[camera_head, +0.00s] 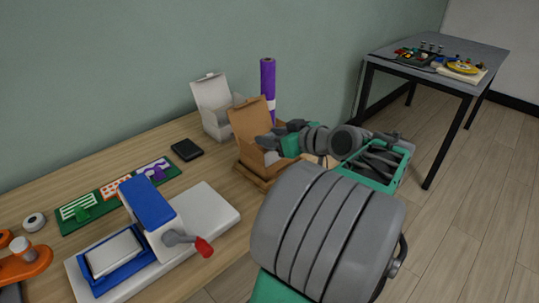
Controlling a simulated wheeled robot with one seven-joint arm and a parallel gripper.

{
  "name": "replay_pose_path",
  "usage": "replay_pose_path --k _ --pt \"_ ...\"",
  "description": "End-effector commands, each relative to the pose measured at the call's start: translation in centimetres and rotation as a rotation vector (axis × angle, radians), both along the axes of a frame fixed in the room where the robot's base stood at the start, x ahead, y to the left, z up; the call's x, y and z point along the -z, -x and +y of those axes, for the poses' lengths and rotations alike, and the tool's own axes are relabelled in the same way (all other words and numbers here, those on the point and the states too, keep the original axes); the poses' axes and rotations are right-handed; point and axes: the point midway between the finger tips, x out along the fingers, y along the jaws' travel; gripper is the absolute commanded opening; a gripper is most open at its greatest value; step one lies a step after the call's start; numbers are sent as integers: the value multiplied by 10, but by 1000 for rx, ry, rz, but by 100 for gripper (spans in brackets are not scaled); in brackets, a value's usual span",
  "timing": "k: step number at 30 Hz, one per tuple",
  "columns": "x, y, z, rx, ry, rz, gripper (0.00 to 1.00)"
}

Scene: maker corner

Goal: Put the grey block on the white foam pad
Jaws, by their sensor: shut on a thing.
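My gripper (266,143) is at the open brown cardboard box, in front of its raised lid. It is shut on a small grey thing, which I take to be the grey block; the fingers and wrist largely hide it. A small white patch (272,157) shows inside the box just below the gripper and looks like the white foam pad. Most of it is hidden by the box wall and my gripper. I cannot tell whether the block touches the pad.
The brown box (251,168) stands on the wooden table. A white open box (216,123) and a purple roll (268,88) stand behind it. A black flat case (187,150), a green board (76,217) and a blue-and-white press (152,208) with a red-tipped lever lie left.

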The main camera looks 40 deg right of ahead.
Motion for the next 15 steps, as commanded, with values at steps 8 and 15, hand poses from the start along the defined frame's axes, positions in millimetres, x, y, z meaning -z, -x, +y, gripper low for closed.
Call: replay_pose_path --k 8,15 --pt "34 -23 -16 0 0 -1 0" --pt "72 -28 -19 0 0 0 0"
